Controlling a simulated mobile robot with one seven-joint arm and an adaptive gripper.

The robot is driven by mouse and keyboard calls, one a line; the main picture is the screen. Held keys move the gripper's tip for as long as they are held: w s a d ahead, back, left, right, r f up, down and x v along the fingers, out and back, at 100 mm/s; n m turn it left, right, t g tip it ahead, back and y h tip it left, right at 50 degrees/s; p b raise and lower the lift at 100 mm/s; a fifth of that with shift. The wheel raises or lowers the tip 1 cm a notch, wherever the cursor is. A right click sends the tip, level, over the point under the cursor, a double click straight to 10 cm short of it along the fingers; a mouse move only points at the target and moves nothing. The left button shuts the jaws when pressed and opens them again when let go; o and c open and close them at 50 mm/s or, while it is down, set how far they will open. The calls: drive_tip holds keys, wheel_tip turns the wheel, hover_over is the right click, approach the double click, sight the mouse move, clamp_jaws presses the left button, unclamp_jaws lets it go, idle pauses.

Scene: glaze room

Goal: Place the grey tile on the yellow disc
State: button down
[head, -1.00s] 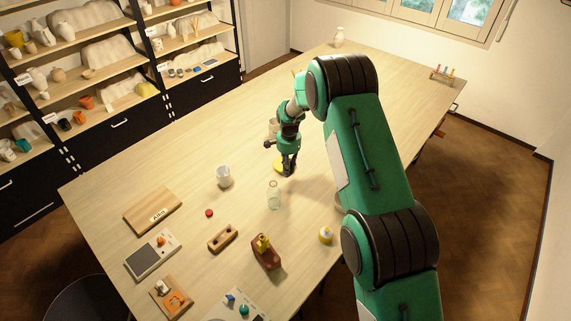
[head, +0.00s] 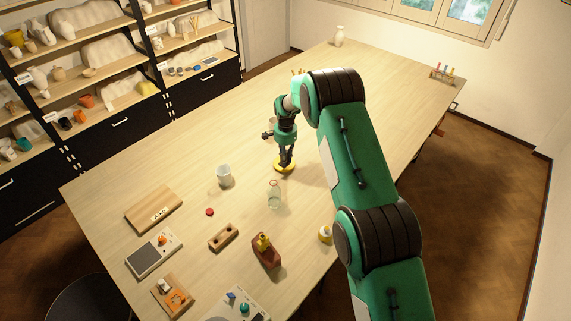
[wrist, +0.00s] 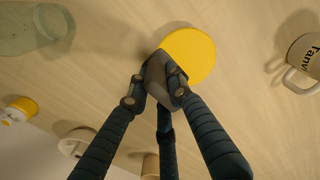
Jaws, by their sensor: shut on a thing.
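My gripper (head: 285,162) is shut on the grey tile (wrist: 157,70), which shows between the fingertips in the wrist view. The fingers hide part of the tile. The yellow disc (head: 276,167) lies flat on the table beneath my gripper in the head view. In the wrist view the yellow disc (wrist: 195,47) is just beyond the tile, and the tile overlaps its near left edge in the picture. I cannot tell whether tile and disc touch.
A clear glass bottle (head: 274,195) stands near the disc, and a white cup (head: 224,175) is to the left. A mug (wrist: 306,57) is right of the disc in the wrist view. A brown bottle (head: 266,254) and a yellow-and-white pot (head: 325,235) stand nearer.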

drive_tip(key=shift+f+p, duration=0.5)
drive_tip(key=shift+f, duration=1.2)
drive_tip(key=shift+f, duration=0.2)
drive_tip(key=c, duration=1.6)
unclamp_jaws()
drive_tip(key=shift+r, duration=0.2)
wheel_tip(320, 180, up, 12)
drive_tip(key=shift+f+b, duration=0.2)
drive_tip(key=shift+b, duration=0.95)
drive_tip(key=shift+r, duration=0.2)
